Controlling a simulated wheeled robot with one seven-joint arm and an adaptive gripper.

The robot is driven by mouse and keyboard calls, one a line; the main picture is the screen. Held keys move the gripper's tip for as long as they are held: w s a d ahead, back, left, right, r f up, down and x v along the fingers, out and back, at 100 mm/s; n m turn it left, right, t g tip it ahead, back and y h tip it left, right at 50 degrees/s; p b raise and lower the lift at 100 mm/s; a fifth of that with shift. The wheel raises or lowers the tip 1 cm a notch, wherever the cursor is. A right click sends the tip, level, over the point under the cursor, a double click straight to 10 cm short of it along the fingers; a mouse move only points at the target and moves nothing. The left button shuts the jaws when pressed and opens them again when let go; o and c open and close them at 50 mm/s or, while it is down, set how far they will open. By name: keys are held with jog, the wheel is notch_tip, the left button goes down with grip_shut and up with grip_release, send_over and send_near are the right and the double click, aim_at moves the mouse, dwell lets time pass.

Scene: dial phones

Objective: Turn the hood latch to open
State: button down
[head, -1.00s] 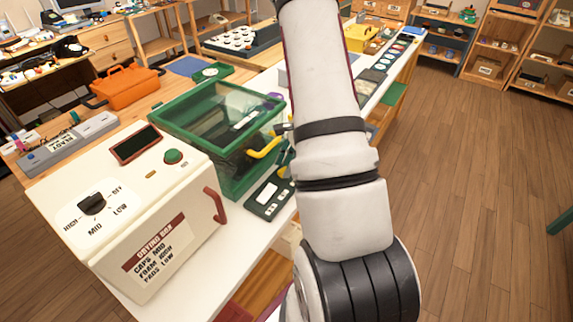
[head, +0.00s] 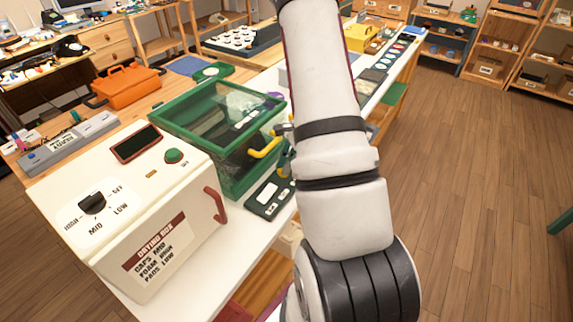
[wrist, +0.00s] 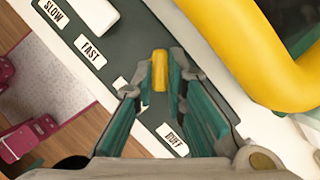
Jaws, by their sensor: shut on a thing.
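The green-framed hood (head: 205,115) with clear panels stands on the white bench in the head view, its lid down. A yellow bar handle (head: 265,148) is on its front; it also shows large at upper right in the wrist view (wrist: 262,75). In the wrist view, my gripper (wrist: 159,78) has its teal fingers shut on a small yellow piece (wrist: 159,66), above a dark green panel (wrist: 110,75). I cannot tell for certain that this piece is the hood latch. In the head view, my arm mostly hides the gripper.
The panel has SLOW, FAST and BUFF labels and shows beside the hood in the head view (head: 268,198). A white drying box (head: 140,215) with a red handle stands at front left. An orange toolbox (head: 125,83) sits behind. Open floor lies to the right.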

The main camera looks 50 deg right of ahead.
dwell(0.8)
jog(key=c, duration=1.6)
grip_release()
jog(key=shift+o, duration=0.2)
jog(key=shift+r, duration=0.1)
jog(key=v, duration=1.2)
jog(key=shift+w, duration=0.1)
